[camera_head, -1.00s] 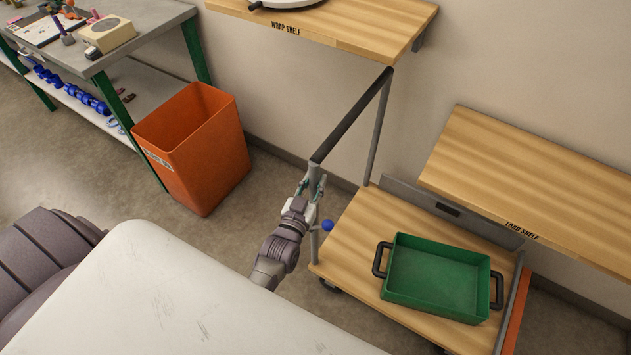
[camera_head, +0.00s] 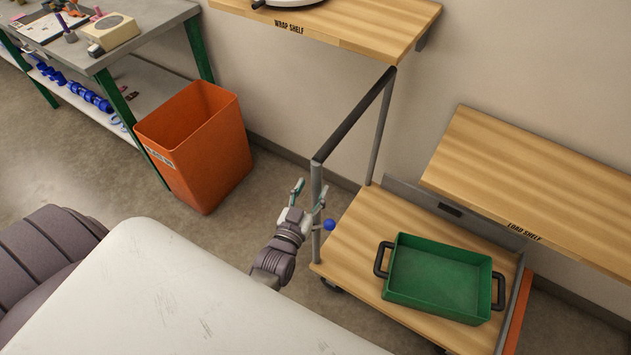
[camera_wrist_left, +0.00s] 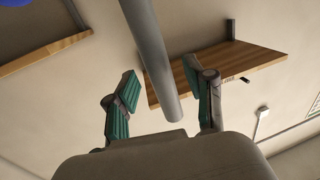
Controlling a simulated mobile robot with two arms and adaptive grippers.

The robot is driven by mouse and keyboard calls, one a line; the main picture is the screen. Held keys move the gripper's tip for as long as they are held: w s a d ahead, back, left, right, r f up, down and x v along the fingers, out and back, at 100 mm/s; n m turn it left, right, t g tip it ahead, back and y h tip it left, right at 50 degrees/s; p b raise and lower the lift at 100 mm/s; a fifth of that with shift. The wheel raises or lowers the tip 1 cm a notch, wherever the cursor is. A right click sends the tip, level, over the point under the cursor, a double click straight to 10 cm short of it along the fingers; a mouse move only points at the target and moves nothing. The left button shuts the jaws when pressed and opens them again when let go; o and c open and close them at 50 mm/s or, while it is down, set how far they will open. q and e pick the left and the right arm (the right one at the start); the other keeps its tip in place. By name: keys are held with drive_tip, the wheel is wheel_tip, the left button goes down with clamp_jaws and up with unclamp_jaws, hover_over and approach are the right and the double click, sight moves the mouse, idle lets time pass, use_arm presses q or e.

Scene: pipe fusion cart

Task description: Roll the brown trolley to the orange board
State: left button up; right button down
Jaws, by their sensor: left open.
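The brown trolley (camera_head: 350,250) has a wooden deck and a grey handle frame with a dark top bar (camera_head: 352,118). A narrow orange board (camera_head: 516,314) stands at the trolley's right end; whether they touch is unclear. My left gripper (camera_head: 309,193) is open beside the frame's near upright (camera_head: 316,185), and its right finger overlaps that upright in the head view. In the left wrist view, a grey bar (camera_wrist_left: 150,50) runs down between the open teal-padded fingers (camera_wrist_left: 160,98); I cannot tell its depth. My right gripper is not in view.
A green tray (camera_head: 438,280) with black handles rests on the trolley. The load shelf (camera_head: 530,185) overhangs its back right, and the wrap shelf (camera_head: 350,25) is above. An orange bin (camera_head: 200,150) stands left by the workbench (camera_head: 150,35). Floor is clear between bin and trolley.

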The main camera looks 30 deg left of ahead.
use_arm(q)
drive_tip(key=s+d, duration=0.1)
drive_tip(key=s, duration=0.8)
drive_tip(key=shift+w, duration=0.1)
